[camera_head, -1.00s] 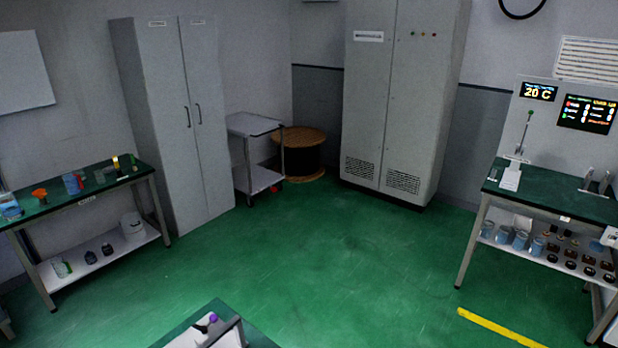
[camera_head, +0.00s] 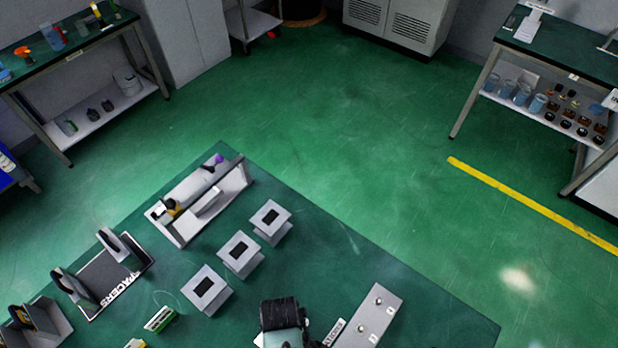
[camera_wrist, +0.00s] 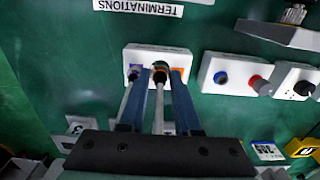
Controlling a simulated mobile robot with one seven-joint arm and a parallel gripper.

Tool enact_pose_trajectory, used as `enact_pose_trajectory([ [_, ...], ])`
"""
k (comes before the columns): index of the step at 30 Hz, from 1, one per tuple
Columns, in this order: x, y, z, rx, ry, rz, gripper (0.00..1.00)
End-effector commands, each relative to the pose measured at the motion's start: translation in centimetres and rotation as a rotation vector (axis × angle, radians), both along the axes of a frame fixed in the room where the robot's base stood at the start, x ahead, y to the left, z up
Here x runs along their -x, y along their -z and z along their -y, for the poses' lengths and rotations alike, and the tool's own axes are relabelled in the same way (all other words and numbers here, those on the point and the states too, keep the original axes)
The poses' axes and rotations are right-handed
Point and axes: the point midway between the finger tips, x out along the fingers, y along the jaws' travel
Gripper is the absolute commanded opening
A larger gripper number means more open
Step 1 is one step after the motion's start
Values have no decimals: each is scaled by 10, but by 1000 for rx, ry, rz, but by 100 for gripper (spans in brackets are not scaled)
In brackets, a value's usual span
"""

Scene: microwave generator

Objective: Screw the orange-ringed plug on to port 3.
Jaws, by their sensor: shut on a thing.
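In the wrist view, my gripper (camera_wrist: 165,76) reaches its two blue-grey fingers to a white block (camera_wrist: 144,53). Between the fingertips is a slim grey plug (camera_wrist: 164,98) with a dark head and a touch of orange; my gripper is shut on it. The head overlaps the block, and I cannot tell whether it touches it.
In the wrist view, a TERMINATIONS label (camera_wrist: 138,7) lies beyond the block. A white box with blue and red knobs (camera_wrist: 237,77) stands to the right. In the head view, the green bench (camera_head: 340,250) bears pedestals (camera_head: 240,253), a white tray (camera_head: 195,205) and a SPACERS rack (camera_head: 105,275).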

Motion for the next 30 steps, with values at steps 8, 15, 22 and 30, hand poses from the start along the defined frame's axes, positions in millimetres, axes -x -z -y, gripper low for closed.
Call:
enact_pose_trajectory([
  [8, 0, 0, 1, -1, 0, 1, 0],
  [15, -3, 1, 15, 0, 3, 0, 0],
  [22, -6, 3, 33, 0, 3, 0, 0],
  [30, -9, 4, 49, -1, 1, 1, 0],
])
